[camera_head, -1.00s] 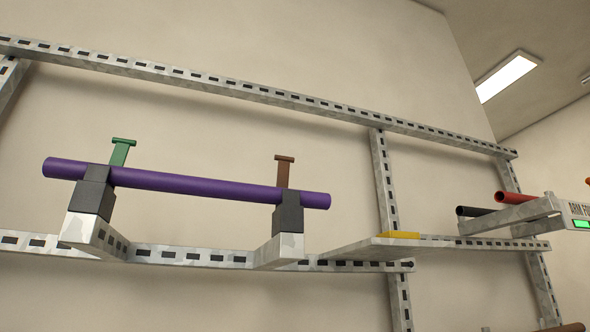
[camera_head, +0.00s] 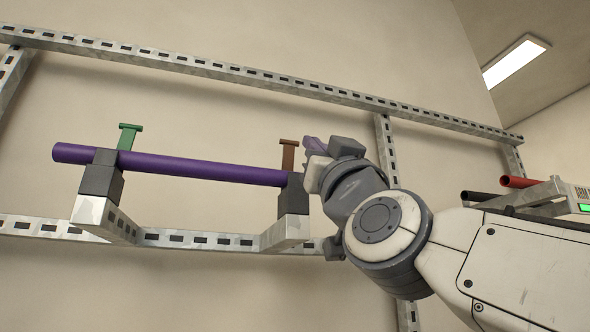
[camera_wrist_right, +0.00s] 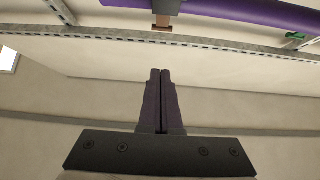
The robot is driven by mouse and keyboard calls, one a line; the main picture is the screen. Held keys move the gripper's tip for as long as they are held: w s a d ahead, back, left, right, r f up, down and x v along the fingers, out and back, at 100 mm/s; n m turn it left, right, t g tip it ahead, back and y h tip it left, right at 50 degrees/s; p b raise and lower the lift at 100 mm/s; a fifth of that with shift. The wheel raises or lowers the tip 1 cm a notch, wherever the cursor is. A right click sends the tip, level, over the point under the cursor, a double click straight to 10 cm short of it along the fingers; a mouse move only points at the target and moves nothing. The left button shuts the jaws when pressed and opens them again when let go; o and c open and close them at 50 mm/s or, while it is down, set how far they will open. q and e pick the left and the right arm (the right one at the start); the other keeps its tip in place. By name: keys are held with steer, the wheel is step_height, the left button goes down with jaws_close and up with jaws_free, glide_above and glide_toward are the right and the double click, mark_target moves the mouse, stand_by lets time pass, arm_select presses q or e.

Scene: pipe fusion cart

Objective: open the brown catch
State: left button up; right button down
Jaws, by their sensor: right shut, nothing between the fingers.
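The brown catch (camera_head: 288,155), a T-shaped handle, stands upright on the dark clamp block (camera_head: 293,198) at the right end of a purple pipe (camera_head: 190,168). In the right wrist view the brown catch (camera_wrist_right: 162,22) shows at the top, beyond my fingertips, with a visible gap. My right gripper (camera_head: 311,148) is just right of the brown catch in the head view and hides the pipe's right end. In the right wrist view its two dark fingers (camera_wrist_right: 160,72) are shut together with nothing between them. My left gripper is not in view.
A green catch (camera_head: 127,137) stands on the left clamp block (camera_head: 102,174). A slotted metal rail (camera_head: 200,72) runs above the pipe, and another rail (camera_head: 190,239) runs below. Red (camera_head: 518,182) and black (camera_head: 482,196) pipes lie at the right. Bare wall lies behind.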

mark_target(288, 161)
steer(key=p+x, duration=0.2)
steer(key=x, duration=0.1)
steer(key=w+f+p+x, duration=0.1)
steer(key=p+x, duration=0.1)
steer(key=x, duration=0.2)
steer(key=p+x, duration=0.2)
steer(key=x, duration=0.1)
steer(key=shift+w+a+f, duration=0.15)
steer(key=shift+w+a, duration=0.15)
steer(key=shift+w, duration=0.05)
steer(key=shift+w+a+f, duration=0.1)
steer(key=shift+w, duration=0.35)
